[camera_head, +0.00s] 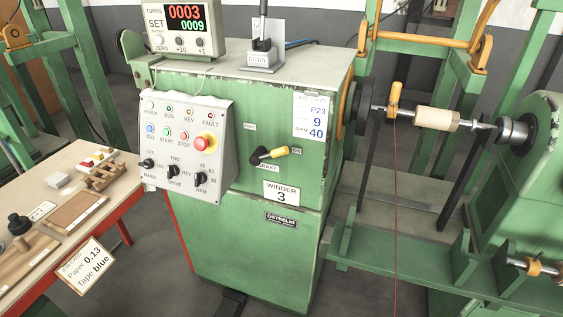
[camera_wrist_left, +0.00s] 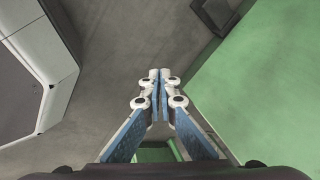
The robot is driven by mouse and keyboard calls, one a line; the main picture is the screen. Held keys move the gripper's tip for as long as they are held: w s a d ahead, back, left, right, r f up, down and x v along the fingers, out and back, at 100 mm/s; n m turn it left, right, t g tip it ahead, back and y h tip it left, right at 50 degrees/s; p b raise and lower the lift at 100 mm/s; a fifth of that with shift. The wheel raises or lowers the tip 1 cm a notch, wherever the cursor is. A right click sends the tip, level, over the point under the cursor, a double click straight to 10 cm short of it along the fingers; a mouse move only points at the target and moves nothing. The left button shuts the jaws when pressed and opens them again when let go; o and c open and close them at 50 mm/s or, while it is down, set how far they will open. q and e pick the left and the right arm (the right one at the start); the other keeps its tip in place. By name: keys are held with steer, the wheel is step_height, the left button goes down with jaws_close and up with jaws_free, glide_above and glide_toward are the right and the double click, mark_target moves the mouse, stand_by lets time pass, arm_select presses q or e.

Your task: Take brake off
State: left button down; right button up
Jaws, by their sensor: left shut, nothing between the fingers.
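The brake lever (camera_head: 268,154) is on the front face of the green winder cabinet (camera_head: 255,225). It has a black pivot and a yellow handle pointing right and slightly up, with its tip by the "ON" label. A "BRAKE" label sits just below it, and another label, too small to read surely, is at its upper left. My left gripper (camera_wrist_left: 159,75) shows in the left wrist view with its fingers together and empty, above grey floor beside a green surface. Neither gripper shows in the head view.
A grey control panel (camera_head: 187,146) with knobs and a red stop button juts out left of the lever. A winding shaft with a pale cylinder (camera_head: 436,118) runs to the right. A worktable (camera_head: 75,205) with tools stands at the left.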

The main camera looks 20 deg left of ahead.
arm_select(q)
steer(key=w+d+r+m+t+p, duration=0.2)
steer(key=w+r+m+t, duration=0.6)
steer(key=w+r, duration=1.5)
steer(key=w+d+r+m+t+p, duration=0.1)
steer(key=r+m, duration=0.4)
steer(key=r, duration=1.1)
steer(key=w+d+r+m+t+p, duration=0.1)
steer(key=r+m, duration=0.5)
steer(key=r, duration=1)
steer(key=w+d+t, duration=0.1)
steer(key=w+t, duration=0.1)
steer(key=t, duration=0.1)
steer(key=shift+w+m+h, duration=0.2)
steer(key=shift+m+h, duration=0.1)
